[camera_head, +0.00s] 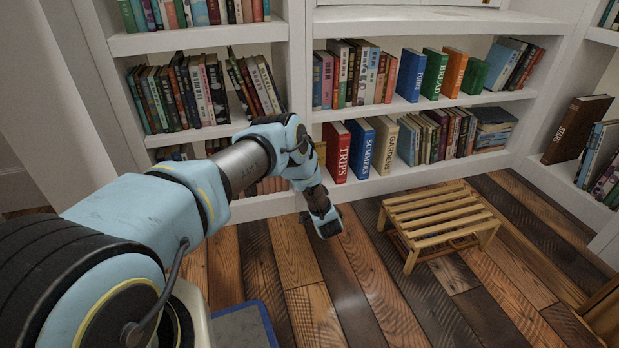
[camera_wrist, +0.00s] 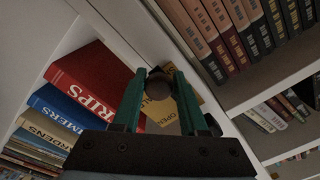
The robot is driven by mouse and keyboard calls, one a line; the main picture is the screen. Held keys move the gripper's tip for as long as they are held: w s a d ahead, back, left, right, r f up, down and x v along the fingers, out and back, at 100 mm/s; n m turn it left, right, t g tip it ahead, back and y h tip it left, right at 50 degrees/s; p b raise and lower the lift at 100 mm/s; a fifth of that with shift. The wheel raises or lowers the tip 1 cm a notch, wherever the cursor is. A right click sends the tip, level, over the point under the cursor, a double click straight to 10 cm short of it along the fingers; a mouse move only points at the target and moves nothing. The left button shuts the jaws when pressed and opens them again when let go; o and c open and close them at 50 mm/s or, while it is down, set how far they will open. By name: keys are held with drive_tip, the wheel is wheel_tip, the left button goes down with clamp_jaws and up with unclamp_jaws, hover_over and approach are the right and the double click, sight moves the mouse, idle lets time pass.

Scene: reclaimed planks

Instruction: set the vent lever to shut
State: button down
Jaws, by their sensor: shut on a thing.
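A yellow plate (camera_wrist: 160,112) is fixed to the white upright beside the red TRIPS book. The vent lever's dark round end (camera_wrist: 172,79) stands in front of the plate, between the green fingers of my gripper (camera_wrist: 160,90). My gripper is closed on it in the wrist view. The rest of the lever is hidden, so its exact setting cannot be told.
The red TRIPS book (camera_head: 336,152) and the blue SUMMERS book (camera_head: 359,148) stand just right of the plate. They appear close by in the wrist view. A slatted wooden stool (camera_head: 438,211) stands on the plank floor to the right.

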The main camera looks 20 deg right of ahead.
drive_tip(key=shift+s+d, duration=0.1)
drive_tip(key=shift+d, duration=0.05)
drive_tip(key=c, duration=0.5)
unclamp_jaws()
drive_tip(key=s+p, duration=0.1)
drive_tip(key=s, duration=0.2)
drive_tip(key=s+a+p, duration=0.1)
drive_tip(key=s, duration=0.3)
drive_tip(key=s+p, duration=0.1)
drive_tip(key=s, duration=0.2)
drive_tip(key=shift+s+a, duration=0.25)
drive_tip(key=shift+s, duration=0.1)
